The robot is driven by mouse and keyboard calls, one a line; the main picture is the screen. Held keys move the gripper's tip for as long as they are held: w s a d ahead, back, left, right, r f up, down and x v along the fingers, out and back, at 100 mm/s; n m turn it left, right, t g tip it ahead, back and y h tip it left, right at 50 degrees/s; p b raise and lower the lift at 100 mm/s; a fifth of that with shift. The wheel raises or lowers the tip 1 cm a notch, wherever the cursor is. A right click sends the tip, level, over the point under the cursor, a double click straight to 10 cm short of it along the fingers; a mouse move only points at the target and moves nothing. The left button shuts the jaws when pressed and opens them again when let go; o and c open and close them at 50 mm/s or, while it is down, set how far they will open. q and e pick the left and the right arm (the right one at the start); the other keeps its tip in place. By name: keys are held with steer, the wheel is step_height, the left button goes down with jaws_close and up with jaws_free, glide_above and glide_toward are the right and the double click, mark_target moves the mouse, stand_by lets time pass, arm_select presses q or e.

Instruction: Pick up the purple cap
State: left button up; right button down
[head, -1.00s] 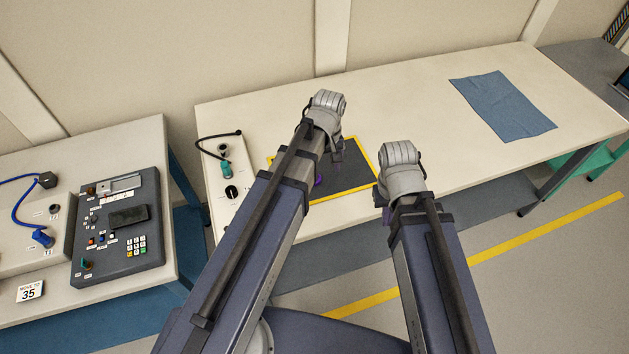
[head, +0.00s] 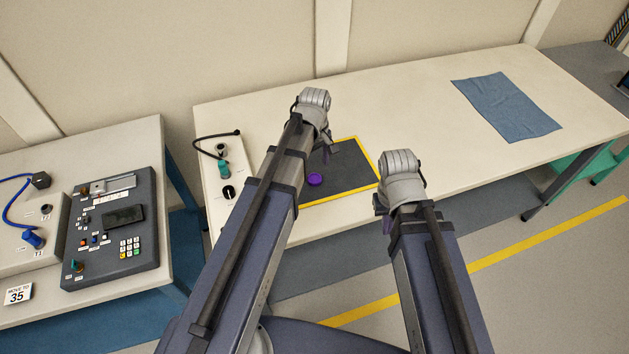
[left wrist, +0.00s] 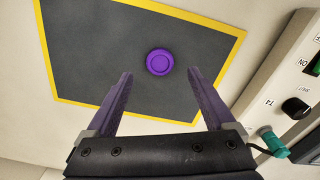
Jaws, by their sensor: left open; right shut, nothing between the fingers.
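The purple cap (head: 315,180) lies on a dark grey mat (head: 350,168) with a yellow border. In the left wrist view the round cap (left wrist: 159,62) is in full sight on the mat (left wrist: 90,50), beyond the fingertips and roughly between their lines. My left gripper (left wrist: 160,82) is open with nothing between its purple fingers. In the head view my left gripper (head: 327,154) is partly hidden by its own wrist, above the mat behind the cap. My right gripper (head: 386,226) is shut and empty, in front of the table edge; its fingers are mostly hidden.
A control box with a black knob (head: 228,192) and a teal connector (head: 224,168) stands left of the mat. A blue cloth (head: 506,106) lies at the table's right. A dark keypad panel (head: 110,228) is on the left table. The table between mat and cloth is clear.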

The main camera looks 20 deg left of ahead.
mark_target(314, 177)
arm_select(q)
steer(key=f+b, duration=0.4)
steer(key=f, duration=0.1)
steer(key=shift+w+a+b, duration=0.15)
steer(key=shift+a+b, duration=0.05)
steer(key=shift+b, duration=0.1)
jaws_close()
stand_by(0.5)
steer(key=shift+r, duration=0.1)
step_height(314, 177, up, 10)
steer(key=p, duration=1)
